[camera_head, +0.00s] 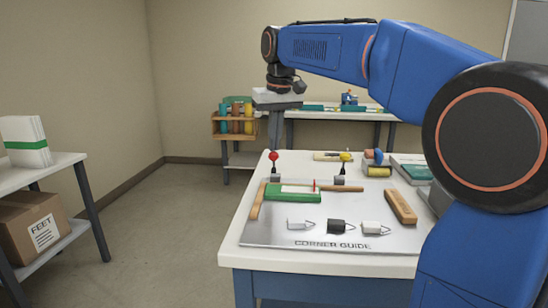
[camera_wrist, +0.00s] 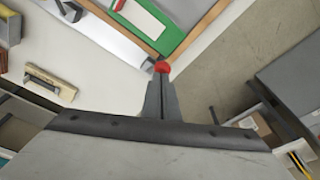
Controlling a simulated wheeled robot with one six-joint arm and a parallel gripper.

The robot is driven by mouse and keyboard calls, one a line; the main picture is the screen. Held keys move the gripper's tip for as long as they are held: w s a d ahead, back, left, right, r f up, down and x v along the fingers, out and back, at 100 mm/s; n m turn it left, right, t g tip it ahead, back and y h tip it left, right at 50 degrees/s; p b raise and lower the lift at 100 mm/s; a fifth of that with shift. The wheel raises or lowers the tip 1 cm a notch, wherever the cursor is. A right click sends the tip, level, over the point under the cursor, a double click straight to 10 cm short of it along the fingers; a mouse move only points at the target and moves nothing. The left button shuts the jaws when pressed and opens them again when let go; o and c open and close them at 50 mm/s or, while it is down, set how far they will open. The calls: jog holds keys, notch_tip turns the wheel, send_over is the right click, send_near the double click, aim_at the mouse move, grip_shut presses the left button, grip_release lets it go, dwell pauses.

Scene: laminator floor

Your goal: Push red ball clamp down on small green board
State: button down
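The red ball (camera_head: 273,156) tops an upright clamp lever at the back left corner of the grey corner guide plate (camera_head: 262,230). The small green board (camera_head: 278,193) lies on the plate in front of the clamp, with a white card on it. It also shows in the wrist view (camera_wrist: 178,38). My gripper (camera_head: 276,146) points down just above the red ball, its fingers together and apparently empty. In the wrist view, the red ball (camera_wrist: 162,67) shows just past the fingertips (camera_wrist: 161,82). I cannot tell whether they touch.
A second clamp with a yellow ball (camera_head: 345,156) stands to the right. Wooden rails border the green board. Several small clips and a wooden block (camera_head: 400,207) lie on the plate. A shelf with boxes (camera_head: 35,220) stands at the left, with open floor between.

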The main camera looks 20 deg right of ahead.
aim_at(273, 155)
jog(key=shift+s+a+f, duration=0.2)
jog(key=shift+s+f, duration=0.25)
jog(key=shift+f, duration=0.35)
jog(key=shift+s+a+f, duration=0.15)
jog(key=shift+s+f, duration=0.25)
jog(key=shift+f, duration=0.35)
jog(key=shift+w+f, duration=0.2)
jog(key=w+v, duration=0.1)
jog(key=v, duration=0.7)
jog(key=shift+w+r, duration=0.25)
jog(key=shift+r, duration=0.15)
jog(key=shift+s+a, duration=0.1)
jog(key=shift+a, duration=0.05)
